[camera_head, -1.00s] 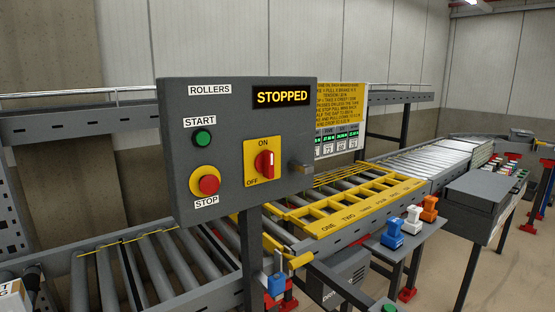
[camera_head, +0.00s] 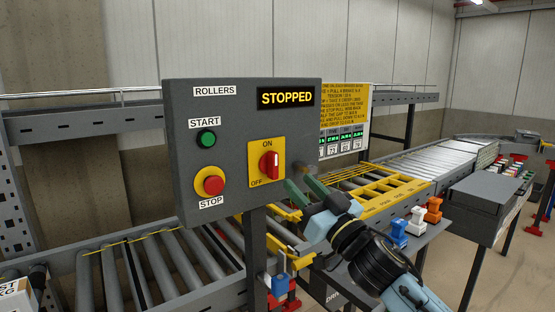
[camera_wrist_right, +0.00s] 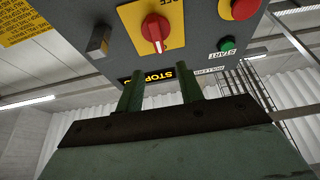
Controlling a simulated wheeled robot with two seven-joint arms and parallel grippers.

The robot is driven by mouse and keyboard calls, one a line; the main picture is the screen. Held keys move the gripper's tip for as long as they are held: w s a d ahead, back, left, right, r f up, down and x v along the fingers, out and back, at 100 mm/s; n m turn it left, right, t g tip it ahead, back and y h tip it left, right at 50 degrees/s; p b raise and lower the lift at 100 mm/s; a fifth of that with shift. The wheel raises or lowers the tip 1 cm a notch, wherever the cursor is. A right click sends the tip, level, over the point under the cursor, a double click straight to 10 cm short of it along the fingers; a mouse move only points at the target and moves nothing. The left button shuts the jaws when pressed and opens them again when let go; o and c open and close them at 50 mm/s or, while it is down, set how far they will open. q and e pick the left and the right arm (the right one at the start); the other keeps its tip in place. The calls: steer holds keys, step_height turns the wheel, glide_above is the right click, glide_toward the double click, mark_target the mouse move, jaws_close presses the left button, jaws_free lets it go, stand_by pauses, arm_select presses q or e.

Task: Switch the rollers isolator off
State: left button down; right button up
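The grey rollers control box (camera_head: 230,185) carries the isolator, a red rotary knob (camera_head: 269,164) on a yellow plate (camera_head: 255,150) marked ON at the top and OFF at the lower left. The knob stands upright, its white mark toward ON. In the right wrist view, the picture is upside down and the knob (camera_wrist_right: 155,28) shows beyond the fingers. My right gripper (camera_head: 305,190) is below and right of the knob, apart from it. Its two green fingers (camera_wrist_right: 161,90) are spread with nothing between them. My left gripper is not in view.
The box also has a green START button (camera_head: 206,139), a red STOP button (camera_head: 212,184) and a display reading STOPPED (camera_head: 286,97). A small grey block (camera_wrist_right: 98,40) sticks out at the box's side near the isolator. Roller conveyor (camera_head: 170,270) runs below and behind.

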mark_target(276, 159)
steer(key=x, duration=0.9)
steer(key=shift+w+a+r, duration=0.1)
steer(key=shift+w+a, duration=0.05)
steer(key=shift+w, duration=0.15)
jaws_close()
